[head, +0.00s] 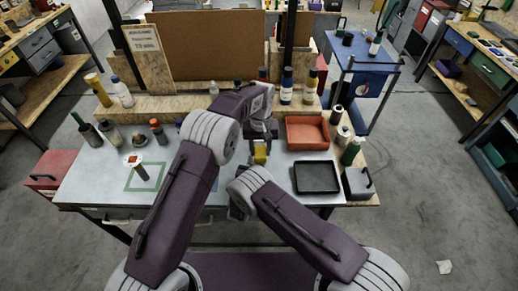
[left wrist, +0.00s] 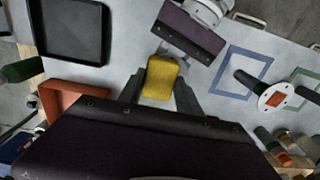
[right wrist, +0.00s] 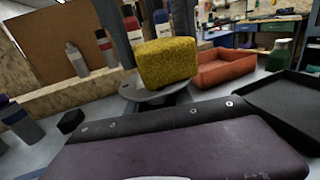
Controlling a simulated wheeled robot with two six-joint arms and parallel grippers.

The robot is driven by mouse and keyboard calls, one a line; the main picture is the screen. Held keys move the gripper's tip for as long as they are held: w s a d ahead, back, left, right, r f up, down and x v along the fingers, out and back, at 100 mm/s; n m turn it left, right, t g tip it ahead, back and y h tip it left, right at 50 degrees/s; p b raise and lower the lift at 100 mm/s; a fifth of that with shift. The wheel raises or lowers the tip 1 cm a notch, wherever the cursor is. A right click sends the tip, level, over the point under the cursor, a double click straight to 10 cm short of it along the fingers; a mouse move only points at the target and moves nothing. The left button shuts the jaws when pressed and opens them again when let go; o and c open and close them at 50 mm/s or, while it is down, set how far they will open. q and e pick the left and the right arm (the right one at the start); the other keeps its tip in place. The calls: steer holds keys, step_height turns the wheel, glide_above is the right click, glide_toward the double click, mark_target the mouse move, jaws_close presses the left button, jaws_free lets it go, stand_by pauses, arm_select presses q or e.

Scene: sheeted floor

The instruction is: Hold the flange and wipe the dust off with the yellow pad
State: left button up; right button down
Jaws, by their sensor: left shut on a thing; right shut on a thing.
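The yellow pad (head: 261,153) is a small block above the middle of the table. It also shows in the left wrist view (left wrist: 160,78) and the right wrist view (right wrist: 166,62). My left gripper (left wrist: 160,92) is shut on the pad, its fingers on either side. A grey disc, which looks like the flange (right wrist: 137,91), lies just under the pad in the right wrist view. My right gripper (right wrist: 155,99) is shut on it from below. Pad and disc overlap there; I cannot tell whether they touch. The disc's upper face is partly hidden by the pad.
An orange tray (head: 307,133) and a black tray (head: 316,178) lie to the right. A white-topped part with a red patch (head: 134,159) stands by a green outline (head: 129,183) at left. Several bottles line the back and sides. The table's front middle is covered by my arms.

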arm_select(q)
steer(key=a, duration=0.3)
steer(key=shift+w+a+r, duration=0.1)
step_height(320, 180, up, 8)
stand_by(0.6)
arm_select(e)
steer(key=c, duration=1)
jaws_free()
steer(key=shift+c, duration=0.2)
steer(key=shift+s, duration=0.1)
steer(key=v, duration=1.1)
steer(key=shift+s+a, duration=0.2)
steer(key=shift+s, duration=0.15)
